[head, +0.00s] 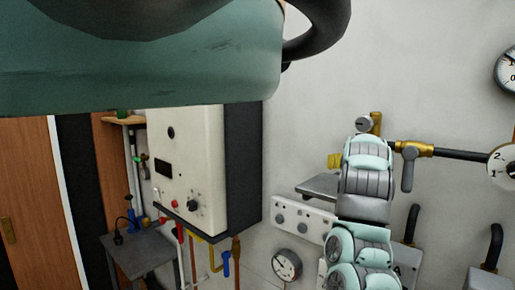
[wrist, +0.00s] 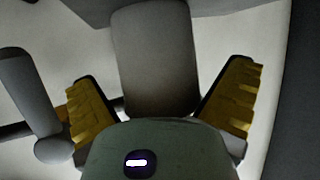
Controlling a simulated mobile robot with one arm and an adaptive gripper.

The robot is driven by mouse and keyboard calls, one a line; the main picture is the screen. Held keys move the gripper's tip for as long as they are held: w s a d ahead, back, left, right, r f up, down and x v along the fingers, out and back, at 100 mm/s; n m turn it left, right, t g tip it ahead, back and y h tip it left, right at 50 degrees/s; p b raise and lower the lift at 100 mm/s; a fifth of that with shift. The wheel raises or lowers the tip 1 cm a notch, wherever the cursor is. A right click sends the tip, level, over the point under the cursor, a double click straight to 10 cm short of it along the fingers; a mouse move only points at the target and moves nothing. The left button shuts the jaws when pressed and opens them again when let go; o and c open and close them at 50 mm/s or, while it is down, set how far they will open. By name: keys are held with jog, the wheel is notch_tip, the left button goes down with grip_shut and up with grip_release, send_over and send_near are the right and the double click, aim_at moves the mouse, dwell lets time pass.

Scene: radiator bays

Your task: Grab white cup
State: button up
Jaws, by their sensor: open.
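I cannot make out a white cup for certain in either view. My gripper (wrist: 165,78) is open in the wrist view, its two yellow ribbed fingers spread wide. A smooth grey, rounded block (wrist: 155,58) shows between the fingers, with no visible contact; I cannot tell whether it is the cup in shade. In the head view, a bit of yellow finger of my gripper (head: 334,160) shows beside my arm, above a small grey shelf (head: 318,187). My arm hides the rest of the gripper and whatever is in front of it.
A brass valve with a grey lever (head: 408,167) and pipe is close right of my arm; the lever also shows in the wrist view (wrist: 25,105). A white control box (head: 187,165) hangs left, above a grey side table (head: 142,255). A teal body fills the upper left.

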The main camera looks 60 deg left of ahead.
jog(key=shift+c, duration=0.3)
jog(key=c, duration=1.2)
jog(key=shift+o, duration=0.2)
jog(key=shift+r, duration=0.1)
